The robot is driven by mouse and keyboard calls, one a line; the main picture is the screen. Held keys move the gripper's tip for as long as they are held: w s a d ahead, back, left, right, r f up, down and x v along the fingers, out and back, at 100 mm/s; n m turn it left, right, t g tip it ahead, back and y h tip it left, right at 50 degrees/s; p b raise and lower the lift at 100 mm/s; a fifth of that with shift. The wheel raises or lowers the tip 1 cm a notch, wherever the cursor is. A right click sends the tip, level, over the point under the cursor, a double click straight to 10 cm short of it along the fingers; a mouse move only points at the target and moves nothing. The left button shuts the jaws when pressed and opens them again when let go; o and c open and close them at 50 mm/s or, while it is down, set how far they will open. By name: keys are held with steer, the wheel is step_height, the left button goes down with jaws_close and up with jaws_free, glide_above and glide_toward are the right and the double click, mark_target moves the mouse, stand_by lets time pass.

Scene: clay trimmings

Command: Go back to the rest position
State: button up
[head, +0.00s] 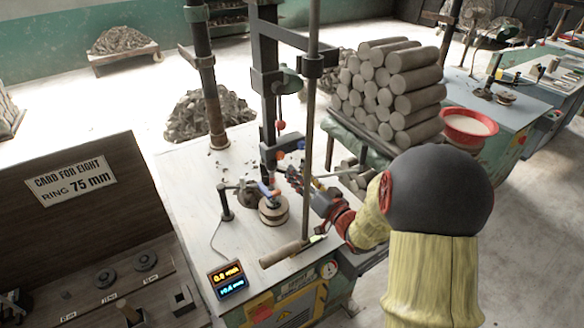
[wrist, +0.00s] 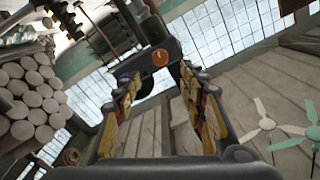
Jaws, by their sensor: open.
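My gripper (head: 299,184) is in the middle of the head view, above the light worktop (head: 185,180) of the machine. It is near a round clay piece (head: 273,210) on a small wheel, to the right of it and apart from it as far as I can tell. In the wrist view my gripper (wrist: 160,105) has its two yellow-padded fingers spread, with nothing between them. My arm reaches in from the right of the head view.
Stacked clay cylinders (head: 385,90) and a red bowl (head: 468,126) are at the right. A digital display (head: 228,278) and a wooden-handled tool (head: 283,253) lie at the front. A wooden board (head: 90,200) stands left.

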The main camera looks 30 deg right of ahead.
steer(key=shift+s, duration=1)
steer(key=s+d+f+g+h, duration=0.2)
steer(key=d+f+g, duration=0.1)
steer(key=f, duration=0.3)
steer(key=s+d+f+g+h, duration=0.1)
steer(key=s+d+f+g, duration=0.1)
steer(key=f, duration=0.3)
steer(key=s+d+f+g+h, duration=0.2)
steer(key=s+g, duration=0.5)
steer(key=s, duration=0.2)
steer(key=s+a+r+n+g+y, duration=0.1)
steer(key=s+a+r+g+y, duration=0.1)
steer(key=s+a+r, duration=0.55)
steer(key=s+a+r+n+g+y, duration=0.1)
steer(key=s+a+r, duration=0.3)
steer(key=a, duration=0.6)
steer(key=s+a+r+n+t+y, duration=0.1)
steer(key=a+r+n+t, duration=0.1)
steer(key=a+r, duration=0.7)
steer(key=shift+s+a+n+t, duration=0.15)
steer(key=shift+a+n+t, duration=0.15)
steer(key=shift+n, duration=0.3)
